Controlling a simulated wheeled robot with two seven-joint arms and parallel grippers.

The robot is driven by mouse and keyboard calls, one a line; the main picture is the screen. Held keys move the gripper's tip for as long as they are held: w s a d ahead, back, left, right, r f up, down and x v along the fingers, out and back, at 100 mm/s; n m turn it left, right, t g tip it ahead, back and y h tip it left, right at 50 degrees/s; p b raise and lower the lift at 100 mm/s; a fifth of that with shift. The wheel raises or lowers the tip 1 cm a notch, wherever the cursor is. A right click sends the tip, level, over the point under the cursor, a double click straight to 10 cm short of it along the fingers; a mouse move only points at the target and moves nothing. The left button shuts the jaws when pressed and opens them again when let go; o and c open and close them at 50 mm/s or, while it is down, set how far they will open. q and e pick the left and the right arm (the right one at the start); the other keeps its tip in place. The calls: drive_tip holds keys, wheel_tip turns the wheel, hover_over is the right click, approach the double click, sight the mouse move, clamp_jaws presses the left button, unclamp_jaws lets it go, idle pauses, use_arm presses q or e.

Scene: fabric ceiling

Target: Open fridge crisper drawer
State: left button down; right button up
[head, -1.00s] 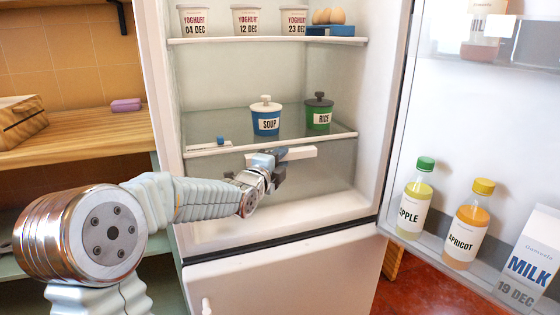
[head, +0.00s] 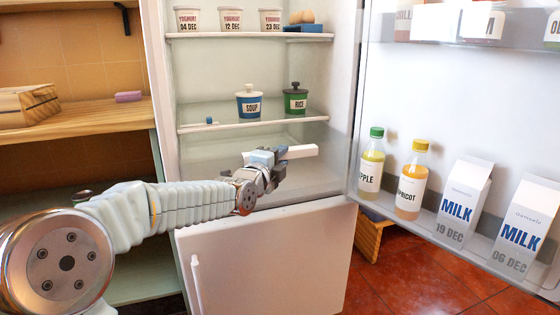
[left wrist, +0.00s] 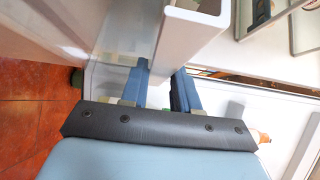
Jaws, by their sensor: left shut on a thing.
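The crisper drawer (head: 302,175) is a clear bin low in the open fridge, under the lower glass shelf. Its white handle bar (head: 300,152) runs along its front and sticks out to the right of my gripper. My left gripper (head: 270,163) is shut on this handle. In the left wrist view the blue fingers of the gripper (left wrist: 159,78) stand on either side of the white handle (left wrist: 188,38). The drawer appears partly pulled out; its exact opening is hard to judge through the clear walls. My right gripper is not in view.
The lower shelf (head: 225,127) holds a soup pot (head: 249,104) and a rice pot (head: 295,101). Yoghurts (head: 231,20) and eggs stand above. The fridge door (head: 440,110) is wide open at right, with bottles and milk cartons (head: 463,200). Red floor is free below.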

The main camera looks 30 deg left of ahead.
use_arm(q)
drive_tip(key=shift+f, duration=0.35)
drive_tip(key=c, duration=1.1)
unclamp_jaws()
drive_tip(key=shift+o, duration=0.5)
drive_tip(key=shift+r, duration=0.1)
drive_tip(key=s+d, duration=0.1)
drive_tip(key=s, duration=1.2)
drive_tip(key=shift+s+b, duration=0.35)
